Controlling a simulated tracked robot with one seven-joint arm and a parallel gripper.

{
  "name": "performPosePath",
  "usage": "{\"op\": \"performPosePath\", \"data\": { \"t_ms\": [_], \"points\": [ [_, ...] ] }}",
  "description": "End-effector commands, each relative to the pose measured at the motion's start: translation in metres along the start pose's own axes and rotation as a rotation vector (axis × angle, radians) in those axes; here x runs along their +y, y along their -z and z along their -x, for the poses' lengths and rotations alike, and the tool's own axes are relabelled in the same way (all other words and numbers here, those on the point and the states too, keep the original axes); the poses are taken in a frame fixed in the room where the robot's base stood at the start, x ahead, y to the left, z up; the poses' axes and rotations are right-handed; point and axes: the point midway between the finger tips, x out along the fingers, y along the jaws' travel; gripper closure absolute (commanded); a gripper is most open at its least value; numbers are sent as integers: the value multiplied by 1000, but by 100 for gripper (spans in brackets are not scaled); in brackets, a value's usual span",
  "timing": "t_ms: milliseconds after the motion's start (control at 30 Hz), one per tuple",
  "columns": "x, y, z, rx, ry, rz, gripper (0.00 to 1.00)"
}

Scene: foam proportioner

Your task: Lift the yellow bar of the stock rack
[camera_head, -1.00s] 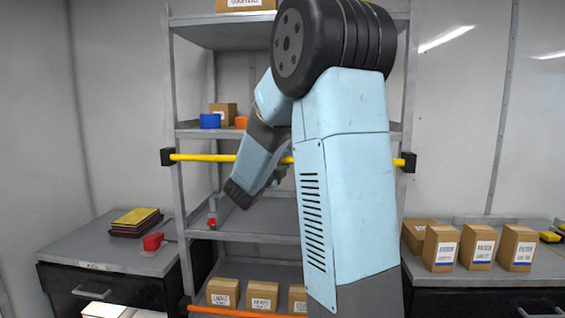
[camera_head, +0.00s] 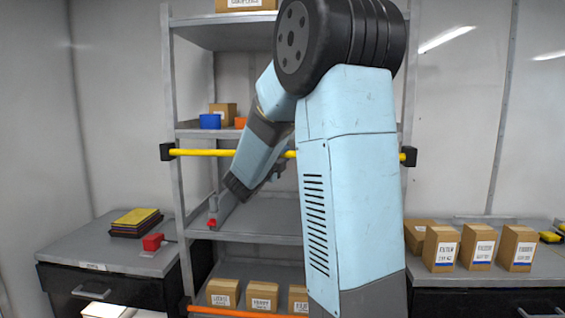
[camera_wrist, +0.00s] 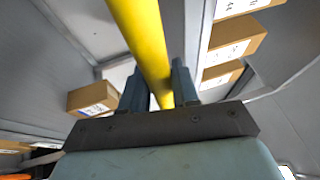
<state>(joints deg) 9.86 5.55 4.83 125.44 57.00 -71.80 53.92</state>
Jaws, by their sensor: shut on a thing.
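The yellow bar (camera_head: 222,153) runs level across the front of the grey stock rack (camera_head: 250,222), with a black bracket (camera_head: 167,152) at its left end and another (camera_head: 408,156) at its right end. My arm hides part of the bar. In the wrist view the bar (camera_wrist: 142,35) passes between the two fingers of my gripper (camera_wrist: 159,88), which is shut on it. In the head view my gripper is mostly hidden behind my arm.
An orange bar (camera_head: 245,312) crosses the rack lower down. Cardboard boxes (camera_head: 265,296) and a blue item (camera_head: 210,121) sit on its shelves. A left counter (camera_head: 110,255) holds a red item (camera_head: 153,242); a right counter holds several boxes (camera_head: 481,246).

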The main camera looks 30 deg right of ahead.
Motion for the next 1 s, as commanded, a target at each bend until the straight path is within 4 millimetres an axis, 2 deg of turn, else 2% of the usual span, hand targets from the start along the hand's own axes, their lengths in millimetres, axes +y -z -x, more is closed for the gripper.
{"op": "performPosePath", "data": {
  "t_ms": [67, 267, 300, 500, 800, 1000],
  "points": [
    [-8, -1, -1, -1, 3, -2, 100],
    [-7, -1, -1, -1, 2, -1, 100],
    [-7, -1, -1, -1, 2, -1, 70],
    [-7, -1, -1, -1, 1, -1, 50],
    [-6, -1, 1, -1, 1, -1, 49],
    [-6, -2, 23, -4, 0, -2, 49]
  ]
}}
